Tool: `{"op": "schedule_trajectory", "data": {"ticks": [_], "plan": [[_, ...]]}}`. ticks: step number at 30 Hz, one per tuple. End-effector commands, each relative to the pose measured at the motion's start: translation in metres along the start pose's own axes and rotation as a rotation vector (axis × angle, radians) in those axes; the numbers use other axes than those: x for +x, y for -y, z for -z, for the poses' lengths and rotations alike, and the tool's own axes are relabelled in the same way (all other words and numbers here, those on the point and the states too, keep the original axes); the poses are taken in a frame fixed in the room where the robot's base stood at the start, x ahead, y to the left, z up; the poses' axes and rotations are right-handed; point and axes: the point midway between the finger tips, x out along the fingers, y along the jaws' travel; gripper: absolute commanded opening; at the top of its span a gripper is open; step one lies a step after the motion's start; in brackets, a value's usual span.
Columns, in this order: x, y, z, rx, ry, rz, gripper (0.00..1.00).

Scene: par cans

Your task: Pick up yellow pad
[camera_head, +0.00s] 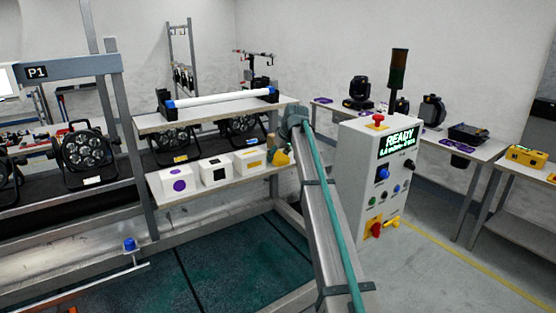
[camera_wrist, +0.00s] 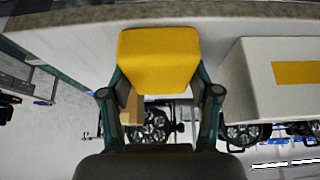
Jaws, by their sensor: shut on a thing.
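The yellow pad (camera_wrist: 158,58) is a rounded yellow block at the upper middle of the wrist view. My gripper (camera_wrist: 160,76) is shut on it, with one finger on each side. In the head view the yellow pad (camera_head: 281,158) shows small at the right end of the lower shelf, just right of the white box with the yellow mark (camera_head: 250,170). That box also stands to the right of the pad in the wrist view (camera_wrist: 262,98). In the head view my arm hides most of the gripper. I cannot tell whether the pad touches the shelf.
White boxes with a purple dot (camera_head: 179,198) and a black square (camera_head: 215,183) stand left along the lower shelf (camera_head: 230,190). A grey control cabinet (camera_head: 352,165) stands close right of my arm.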

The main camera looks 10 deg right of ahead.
Motion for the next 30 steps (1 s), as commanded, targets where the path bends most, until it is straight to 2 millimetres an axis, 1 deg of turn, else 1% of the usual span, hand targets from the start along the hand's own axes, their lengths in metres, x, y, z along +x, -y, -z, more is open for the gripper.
{"op": "schedule_trajectory", "data": {"ticks": [2,3,11,17,21,23,26,30], "plan": [[0.0,0.0,0.0,0.0,0.0,0.0,0.38],[0.0,0.0,0.0,0.0,0.0,0.0,0.34],[-0.002,0.0,0.001,0.0,0.0,0.0,0.33],[-0.012,-0.001,0.008,0.0,-0.001,0.0,0.33],[-0.028,-0.001,0.018,-0.001,-0.002,-0.001,0.33],[-0.038,0.004,0.012,-0.001,-0.002,-0.001,0.33],[-0.061,0.01,0.009,0.0,-0.003,-0.001,0.33],[-0.097,0.02,0.004,0.0,-0.004,-0.002,0.33]]}}
